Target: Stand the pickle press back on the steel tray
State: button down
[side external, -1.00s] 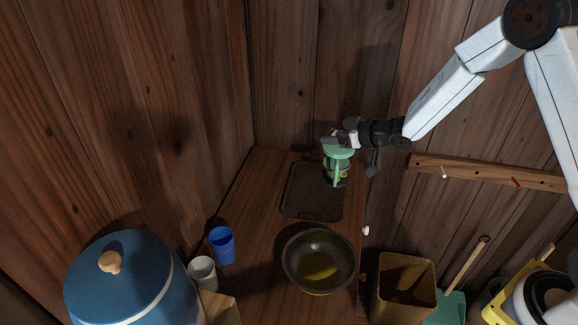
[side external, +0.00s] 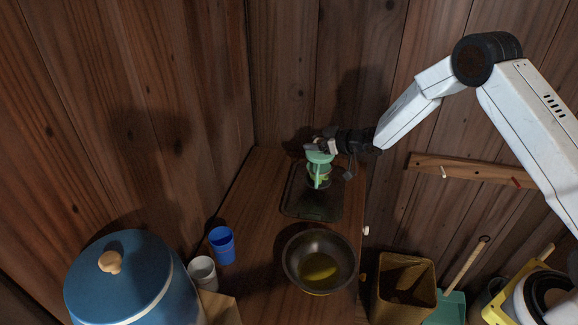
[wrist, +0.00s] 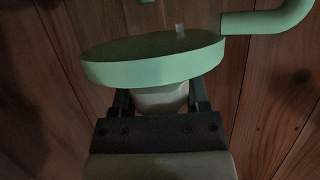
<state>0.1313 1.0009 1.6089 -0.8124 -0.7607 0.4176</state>
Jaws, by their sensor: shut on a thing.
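The pickle press (side external: 319,170) has a mint-green top and a clear body with green contents. It is upright in the side view, over the far part of the dark steel tray (side external: 309,208). I cannot tell whether its base touches the tray. My gripper (side external: 321,147) is shut on the press at its top, coming in from the right. In the wrist view the green lid (wrist: 155,58) fills the upper middle, and my fingers (wrist: 160,100) close around a pale part beside it.
A dark bowl (side external: 297,263) with yellowish contents stands in front of the tray. A blue cup (side external: 222,246), a white cup (side external: 202,272) and a large blue lidded pot (side external: 128,285) are at left. Wooden walls stand close behind.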

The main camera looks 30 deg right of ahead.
aim_at(314, 153)
jog(key=shift+w, duration=0.1)
jog(key=shift+w+f, duration=0.2)
jog(key=shift+f, duration=1.65)
jog(key=shift+c, duration=0.4)
grip_release()
jog(key=shift+f, duration=0.1)
jog(key=shift+v, duration=0.8)
jog(key=v, duration=1)
jog(key=shift+s+d, duration=0.15)
jog(key=shift+s, duration=0.1)
